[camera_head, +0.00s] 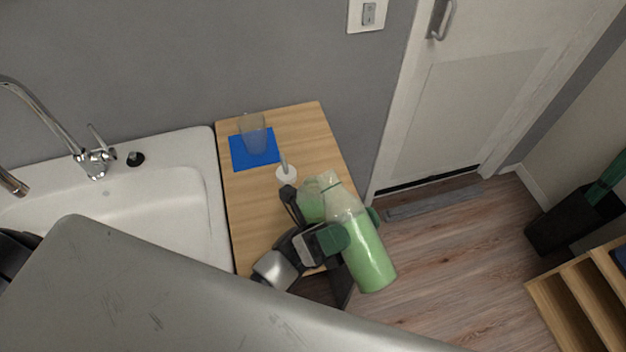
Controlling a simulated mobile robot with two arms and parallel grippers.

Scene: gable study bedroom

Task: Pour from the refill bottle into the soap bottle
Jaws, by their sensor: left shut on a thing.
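My left gripper (354,228) is shut on the refill bottle (369,262), a large clear bottle of green liquid. It holds the bottle at the front right edge of the wooden counter, mouth toward the back. The bottle slants in the picture; I cannot tell its true tilt. The green liquid stops below the clear neck, and no stream shows. The soap bottle (311,203), smaller and pale green, is on the counter just left of the refill bottle's neck, partly hidden by it and my gripper. A white pump top (286,174) is behind it to the left. My right gripper is not visible.
A clear cup (252,134) stands on a blue mat (238,158) at the back of the wooden counter (300,122). A white sink (150,190) with a tap (96,160) adjoins on the left. A door (465,100) and open floor are on the right.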

